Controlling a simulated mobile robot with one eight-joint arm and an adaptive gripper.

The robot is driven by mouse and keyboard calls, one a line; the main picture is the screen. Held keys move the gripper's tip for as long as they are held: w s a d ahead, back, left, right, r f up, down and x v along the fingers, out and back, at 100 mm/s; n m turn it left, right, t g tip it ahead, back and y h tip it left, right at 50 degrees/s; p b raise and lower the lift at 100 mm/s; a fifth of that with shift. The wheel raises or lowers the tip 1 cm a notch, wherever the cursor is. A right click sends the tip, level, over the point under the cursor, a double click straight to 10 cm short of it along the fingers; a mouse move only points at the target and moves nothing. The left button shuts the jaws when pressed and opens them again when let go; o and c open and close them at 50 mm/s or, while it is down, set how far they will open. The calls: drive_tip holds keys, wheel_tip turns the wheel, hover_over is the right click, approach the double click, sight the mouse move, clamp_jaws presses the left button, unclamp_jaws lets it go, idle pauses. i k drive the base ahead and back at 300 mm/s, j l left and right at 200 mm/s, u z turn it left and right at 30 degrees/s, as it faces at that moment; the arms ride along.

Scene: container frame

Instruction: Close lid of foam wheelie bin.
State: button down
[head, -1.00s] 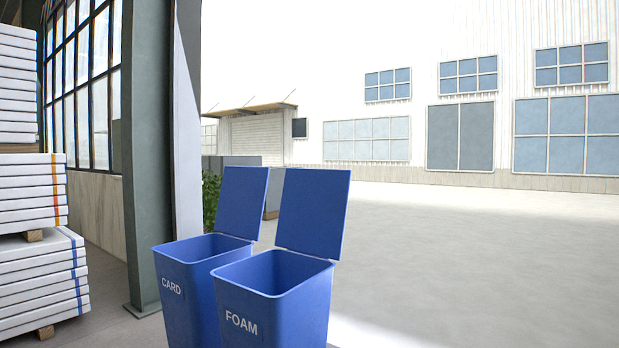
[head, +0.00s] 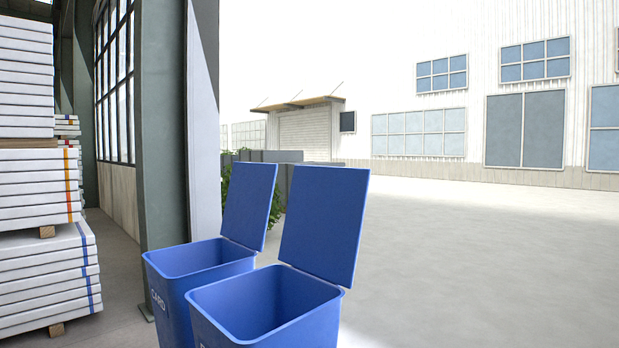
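The foam bin (head: 208,322) is the nearer, right-hand blue bin at the bottom of the head view. Its front label is now mostly cut off by the lower edge. Its lid (head: 323,223) stands open, raised at the back and leaning slightly away from the opening. The inside I can see looks empty, but its bottom is hidden. The card bin (head: 160,290) stands close beside it on the left, with its own lid (head: 249,206) also raised. My gripper is not in view.
Stacks of white boxed panels on pallets (head: 40,190) stand at the left. A grey-green steel column (head: 164,130) rises just behind the card bin. A plant (head: 238,195) and grey low blocks lie behind the lids. Open pale pavement (head: 480,260) spreads to the right.

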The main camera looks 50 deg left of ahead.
sight(324, 217)
drive_tip(key=i+u, duration=0.35)
drive_tip(key=i, duration=0.15)
drive_tip(key=i+l+u, duration=0.15)
drive_tip(key=i+u, duration=0.2)
drive_tip(key=i, duration=0.15)
drive_tip(key=i+l+u, duration=0.75)
drive_tip(key=i, duration=0.15)
